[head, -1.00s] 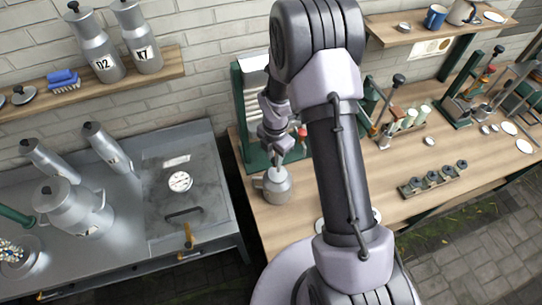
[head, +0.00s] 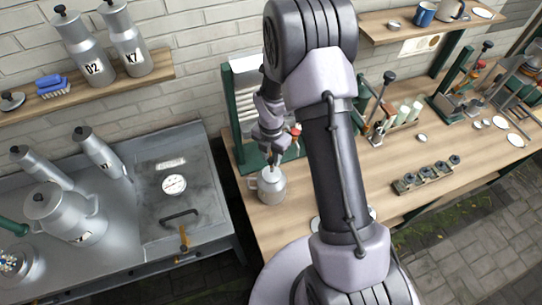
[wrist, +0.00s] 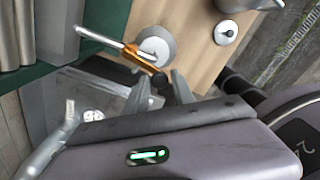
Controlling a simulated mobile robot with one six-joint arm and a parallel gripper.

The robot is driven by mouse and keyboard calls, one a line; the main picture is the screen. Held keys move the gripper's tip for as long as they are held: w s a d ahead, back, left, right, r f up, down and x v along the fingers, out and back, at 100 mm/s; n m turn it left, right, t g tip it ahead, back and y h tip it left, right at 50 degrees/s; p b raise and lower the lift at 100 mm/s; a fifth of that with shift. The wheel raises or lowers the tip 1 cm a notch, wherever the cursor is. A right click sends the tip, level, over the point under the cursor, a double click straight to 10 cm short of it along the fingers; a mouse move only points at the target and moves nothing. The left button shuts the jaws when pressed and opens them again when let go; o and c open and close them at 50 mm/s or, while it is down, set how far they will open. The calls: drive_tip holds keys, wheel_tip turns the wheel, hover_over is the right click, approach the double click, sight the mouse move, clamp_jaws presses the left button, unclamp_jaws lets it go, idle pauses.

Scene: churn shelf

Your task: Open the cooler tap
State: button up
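The cooler is a ribbed panel in a green frame (head: 238,120) on the wooden bench. In the wrist view its grey ribs (wrist: 12,35) stand at upper left. A tap with a brass body (wrist: 128,57), a thin silver pipe and a dark end (wrist: 160,80) projects beside it. My gripper (wrist: 160,92) is at the tap's dark end, with its two fingers apart; contact cannot be told. In the head view my gripper (head: 271,158) is low in front of the cooler, above a metal pot (head: 269,187). The tap is not clear in the head view.
A red-topped item (head: 296,131) is close to the right of my gripper. A test-tube rack (head: 405,117) and a row of small weights (head: 428,175) lie farther right. A metal counter (head: 205,215) with a gauge stands left, across a gap. Open bench lies right of my arm.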

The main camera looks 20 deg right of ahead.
sight(271, 160)
drive_tip(key=shift+o, duration=0.9)
wheel_tip(271, 160, up, 17)
drive_tip(key=shift+r+p, duration=0.2)
drive_tip(key=shift+p, duration=0.15)
drive_tip(key=s+a+f+m+t+b, duration=0.2)
drive_tip(key=s+f+m+b, duration=0.3)
drive_tip(key=m+b, duration=0.5)
drive_tip(key=s+a+f+m+t+y+b, duration=0.1)
drive_tip(key=s+a+f+m+t+b, duration=0.1)
drive_tip(key=s+f+m+b, duration=0.3)
drive_tip(key=s+a+f+m+t+y+b, duration=0.1)
drive_tip(key=s+a+f+m+b, duration=0.3)
drive_tip(key=s+m+b, duration=0.7)
drive_tip(key=f+m+b, duration=0.1)
drive_tip(key=m+b, duration=0.2)
drive_tip(key=b, duration=0.2)
drive_tip(key=shift+f+m+t+b, duration=0.2)
drive_tip(key=shift+m+t+b, duration=0.1)
drive_tip(key=shift+t, duration=0.1)
